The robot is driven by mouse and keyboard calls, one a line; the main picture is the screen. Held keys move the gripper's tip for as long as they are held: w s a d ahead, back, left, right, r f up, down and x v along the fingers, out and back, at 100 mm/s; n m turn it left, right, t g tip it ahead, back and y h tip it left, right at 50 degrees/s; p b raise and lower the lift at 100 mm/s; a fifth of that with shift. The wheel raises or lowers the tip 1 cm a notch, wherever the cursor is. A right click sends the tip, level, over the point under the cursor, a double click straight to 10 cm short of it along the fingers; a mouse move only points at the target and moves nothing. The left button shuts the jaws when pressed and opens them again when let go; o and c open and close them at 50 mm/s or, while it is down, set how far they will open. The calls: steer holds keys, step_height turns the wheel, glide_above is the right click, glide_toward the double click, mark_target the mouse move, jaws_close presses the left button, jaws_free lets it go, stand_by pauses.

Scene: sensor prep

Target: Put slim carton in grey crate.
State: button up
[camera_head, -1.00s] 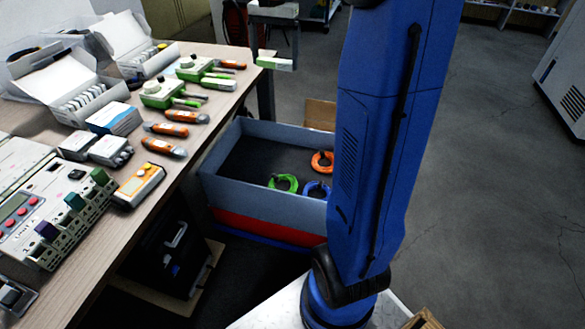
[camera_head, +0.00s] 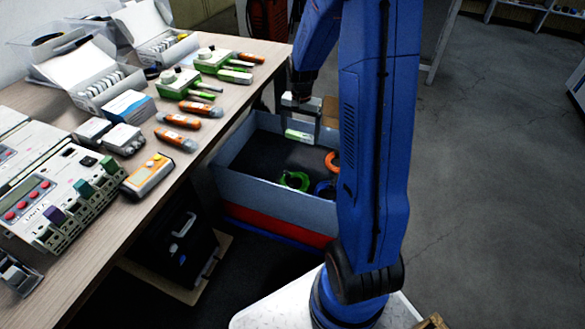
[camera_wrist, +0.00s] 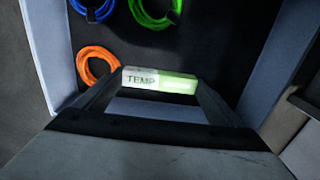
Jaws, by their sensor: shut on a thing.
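The slim carton (camera_head: 299,135) is small, white and green. In the wrist view it (camera_wrist: 160,80) reads "TEMP" on its white half. My gripper (camera_head: 303,118) is shut on it, and the carton lies across the fingertips. The grey crate (camera_head: 272,198) stands on the floor beside the table, open at the top, with a dark inside. My gripper holds the carton over the crate's opening, towards its far side. In the wrist view the crate's wall (camera_wrist: 268,62) shows at the right of the carton. My arm hides the crate's right part in the head view.
Cable coils lie in the crate: green (camera_head: 293,181), orange (camera_head: 332,162) and blue (camera_head: 325,188). The wooden table (camera_head: 95,272) at left carries meters, several orange tools and white boxes. A dark case (camera_head: 180,245) stands under it. Floor at right is clear.

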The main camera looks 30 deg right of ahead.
glide_above(300, 163)
step_height(300, 163, down, 8)
steer(key=shift+r, duration=0.2)
steer(key=shift+f, duration=2.25)
steer(key=o, duration=0.8)
steer(key=shift+f, duration=0.1)
